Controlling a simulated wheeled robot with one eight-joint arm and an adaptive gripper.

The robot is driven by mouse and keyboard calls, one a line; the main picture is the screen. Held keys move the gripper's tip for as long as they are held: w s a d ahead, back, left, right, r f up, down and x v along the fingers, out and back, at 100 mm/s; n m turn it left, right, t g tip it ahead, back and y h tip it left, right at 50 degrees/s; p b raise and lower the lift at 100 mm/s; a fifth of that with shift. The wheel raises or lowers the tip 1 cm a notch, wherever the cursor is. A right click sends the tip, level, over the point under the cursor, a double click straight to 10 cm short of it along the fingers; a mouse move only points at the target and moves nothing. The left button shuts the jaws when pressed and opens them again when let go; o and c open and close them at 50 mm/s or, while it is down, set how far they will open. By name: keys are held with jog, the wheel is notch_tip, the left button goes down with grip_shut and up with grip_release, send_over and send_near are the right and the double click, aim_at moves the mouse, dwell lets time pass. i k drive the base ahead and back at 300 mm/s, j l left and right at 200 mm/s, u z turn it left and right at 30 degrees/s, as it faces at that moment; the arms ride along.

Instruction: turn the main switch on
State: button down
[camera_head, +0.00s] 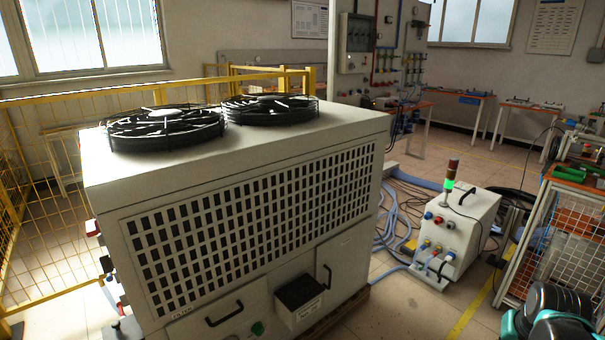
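No switch can be told for certain as the main switch. A large white cabinet (360,165) with two black fans on top fills the left and middle. Its front has a dark grille, two black handles, a green knob (257,328) and a black box (300,291). Red and dark fittings (93,228) stick out past its left edge, mostly hidden. A smaller white unit (470,212) stands to the right on the floor, with coloured knobs (432,246) on its front and a signal light (449,184) lit green. My gripper is not in view; a black and teal part shows at the bottom right.
A yellow mesh fence (40,200) runs behind and left of the large cabinet. Blue hoses and cables (395,220) lie on the floor between the units. A wire-sided rack (560,235) stands at the right. Bare tiled floor (390,315) shows at the front.

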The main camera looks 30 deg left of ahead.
aim_at(93, 228)
jog(key=u, duration=0.95)
jog(key=j+u, duration=0.45)
jog(key=i+j+u, duration=0.1)
jog(key=j+u, duration=0.15)
jog(key=u, duration=0.15)
jog(key=i+j+u, duration=0.1)
jog(key=j+u, duration=0.35)
jog(key=i+j+u, duration=0.25)
jog(key=j, duration=0.3)
jog(key=i+j+u, duration=0.2)
jog(key=i+j, duration=0.15)
jog(key=j, duration=0.1)
